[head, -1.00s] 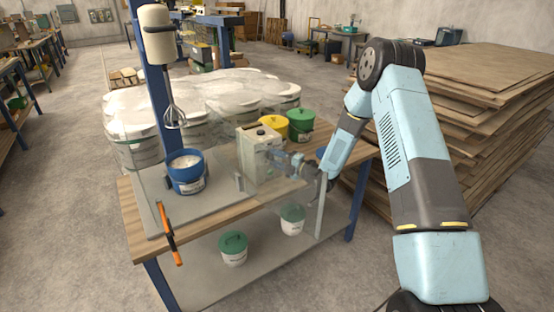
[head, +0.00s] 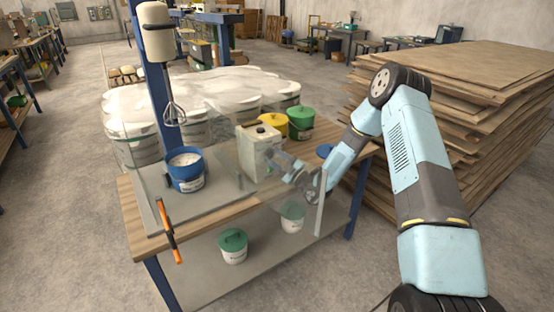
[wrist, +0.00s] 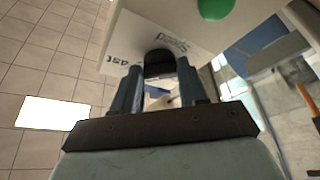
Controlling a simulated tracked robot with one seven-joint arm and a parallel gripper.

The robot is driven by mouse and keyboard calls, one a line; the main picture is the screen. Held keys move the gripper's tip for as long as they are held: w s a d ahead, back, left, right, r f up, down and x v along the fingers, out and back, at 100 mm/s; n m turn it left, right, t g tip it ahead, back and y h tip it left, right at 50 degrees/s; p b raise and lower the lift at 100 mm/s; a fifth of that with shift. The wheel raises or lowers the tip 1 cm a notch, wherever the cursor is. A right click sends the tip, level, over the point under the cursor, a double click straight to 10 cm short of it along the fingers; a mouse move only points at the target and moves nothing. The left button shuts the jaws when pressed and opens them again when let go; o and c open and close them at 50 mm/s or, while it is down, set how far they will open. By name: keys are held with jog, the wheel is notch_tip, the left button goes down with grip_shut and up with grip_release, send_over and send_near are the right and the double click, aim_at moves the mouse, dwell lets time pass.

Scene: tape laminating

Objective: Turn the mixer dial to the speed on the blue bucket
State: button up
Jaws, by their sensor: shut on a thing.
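The mixer control box (head: 253,160) stands on the bench as a cream case. In the wrist view, its face (wrist: 125,30) carries the printed words "Speed" and "Fast" and a green button (wrist: 215,8). My gripper (head: 272,157) is at the box's right side. In the wrist view, my gripper (wrist: 157,75) is shut on the dark dial (wrist: 158,62), with a finger on each side. The dial's pointer cannot be made out. The blue bucket (head: 186,178) stands under the raised mixer whisk (head: 173,112) with pale contents. Its label is too small to read.
A clear guard (head: 150,165) stands around the bucket. A yellow bucket (head: 268,119) and a green bucket (head: 301,122) are behind the box. An orange-handled tool (head: 167,233) is at the bench's front edge. A sheet stack (head: 470,110) rises behind my arm.

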jog(key=shift+f+m, duration=0.2)
jog(key=shift+m, duration=0.2)
jog(key=o, duration=1.1)
jog(key=shift+r, duration=0.1)
jog(key=shift+c, duration=0.2)
jog(key=v, duration=1.3)
jog(key=shift+s+d, duration=0.2)
jog(key=shift+s, duration=0.15)
